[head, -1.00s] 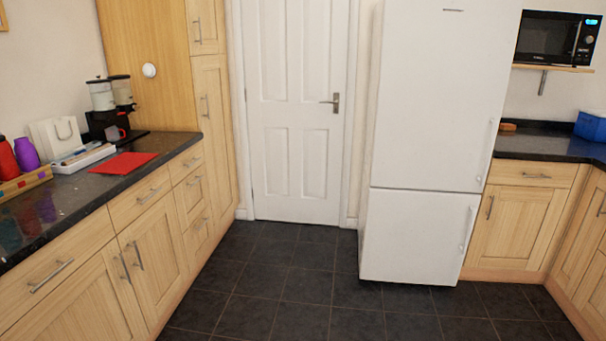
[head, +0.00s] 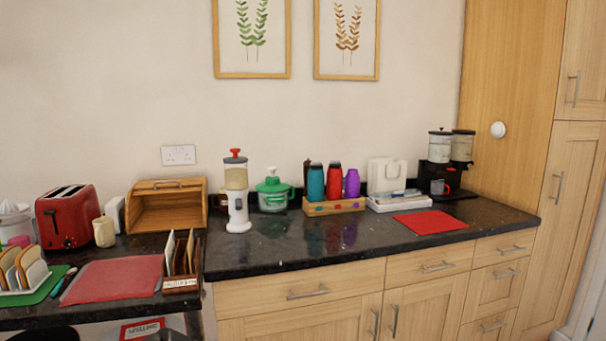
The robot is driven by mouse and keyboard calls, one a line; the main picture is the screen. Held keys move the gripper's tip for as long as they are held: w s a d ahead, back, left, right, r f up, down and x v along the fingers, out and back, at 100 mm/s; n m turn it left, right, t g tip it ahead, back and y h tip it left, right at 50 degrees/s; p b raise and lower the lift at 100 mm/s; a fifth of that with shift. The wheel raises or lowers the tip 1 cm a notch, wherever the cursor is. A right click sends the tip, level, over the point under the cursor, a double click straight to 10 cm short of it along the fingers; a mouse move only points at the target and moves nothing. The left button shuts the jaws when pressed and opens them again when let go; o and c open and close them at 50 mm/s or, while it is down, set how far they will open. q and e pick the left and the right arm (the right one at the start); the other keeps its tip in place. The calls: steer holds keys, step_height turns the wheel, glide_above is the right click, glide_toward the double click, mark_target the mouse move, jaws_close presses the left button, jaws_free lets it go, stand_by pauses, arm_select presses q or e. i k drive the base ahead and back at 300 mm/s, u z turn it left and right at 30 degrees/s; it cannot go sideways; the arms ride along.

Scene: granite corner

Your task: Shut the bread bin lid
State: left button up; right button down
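The wooden bread bin (head: 165,222) stands at the back of the dark counter on the left, against the wall, between the red toaster and the white dispenser. Its roll-top lid (head: 169,185) is up, with a handle near the top front edge, and the front is open. The inside looks empty from here. Neither of my grippers shows in the head view.
A red toaster (head: 66,217), a cream mug (head: 104,232) and a letter rack (head: 181,263) stand around the bin. A red mat (head: 115,278) lies in front. A white dispenser (head: 237,205) and a green-lidded container (head: 273,193) stand to its right.

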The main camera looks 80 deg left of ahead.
mark_target(170, 192)
steer(key=u, duration=2.3)
